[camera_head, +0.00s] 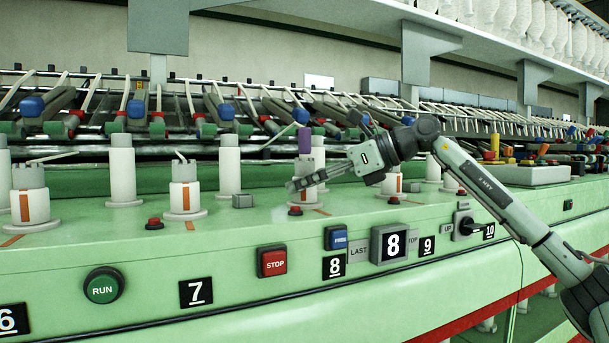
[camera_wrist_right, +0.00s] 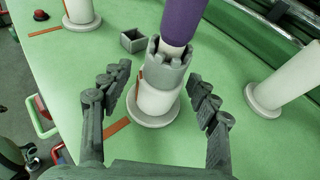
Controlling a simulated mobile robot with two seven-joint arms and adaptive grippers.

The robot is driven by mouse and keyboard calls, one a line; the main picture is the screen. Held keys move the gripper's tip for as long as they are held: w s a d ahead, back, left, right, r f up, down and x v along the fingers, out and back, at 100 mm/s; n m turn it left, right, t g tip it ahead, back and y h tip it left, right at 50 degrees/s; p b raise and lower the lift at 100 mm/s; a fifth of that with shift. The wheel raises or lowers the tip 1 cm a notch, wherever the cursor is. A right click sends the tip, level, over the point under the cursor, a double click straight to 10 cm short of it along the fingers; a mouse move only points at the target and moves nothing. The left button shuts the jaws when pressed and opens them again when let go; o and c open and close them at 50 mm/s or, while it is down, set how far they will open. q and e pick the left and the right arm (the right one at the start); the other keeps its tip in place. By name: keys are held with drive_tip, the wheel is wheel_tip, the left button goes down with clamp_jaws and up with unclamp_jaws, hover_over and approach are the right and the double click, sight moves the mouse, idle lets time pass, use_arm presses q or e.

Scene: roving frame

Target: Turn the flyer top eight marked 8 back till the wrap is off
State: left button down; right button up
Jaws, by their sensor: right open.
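The flyer top at number 8 (camera_head: 308,197) stands upright on the green rail, partly hidden by my right gripper (camera_head: 294,184) in the head view. In the right wrist view it has a grey notched crown (camera_wrist_right: 168,60) over a white body (camera_wrist_right: 158,102), with a purple tube (camera_wrist_right: 182,18) rising from it. My right gripper (camera_wrist_right: 157,92) is open, its fingers on both sides of the flyer top with gaps left and right. An orange mark shows on its left edge, beside an orange line (camera_wrist_right: 116,126) on the rail. I cannot make out any wrap. My left gripper is not in view.
A small grey box (camera_wrist_right: 133,40) and a red button (camera_wrist_right: 40,15) sit on the rail (camera_wrist_right: 60,70). A white post (camera_wrist_right: 278,92) stands to the right. The flyer top at 7 (camera_head: 184,196) stands left. Stop button (camera_head: 272,262) and number display (camera_head: 391,244) are on the front.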

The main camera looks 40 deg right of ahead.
drive_tip(key=shift+w+a+f, duration=0.15)
drive_tip(key=shift+w, duration=0.1)
drive_tip(key=shift+c, duration=0.4)
clamp_jaws()
